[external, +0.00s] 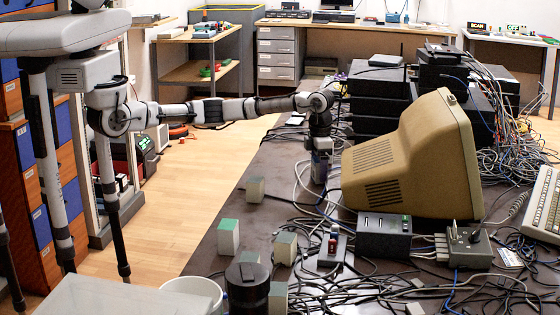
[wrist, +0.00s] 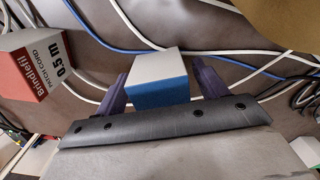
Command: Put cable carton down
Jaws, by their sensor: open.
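In the wrist view a small carton (wrist: 158,78) with a white top and a blue side sits between the two purple fingers of my gripper (wrist: 161,86). The fingers are apart, with a narrow gap showing beside the carton. The table top and cables show around it. In the external view my gripper (external: 320,165) points down low over the table, left of the beige monitor (external: 405,155). I cannot clearly make out the carton there. A red and white carton labelled patch cord 0.5 m (wrist: 38,68) lies left of my gripper in the wrist view.
Loose cables run around my gripper. A black box (external: 384,237), a stack of black devices (external: 375,100) and a white bucket (external: 195,292) also crowd it.

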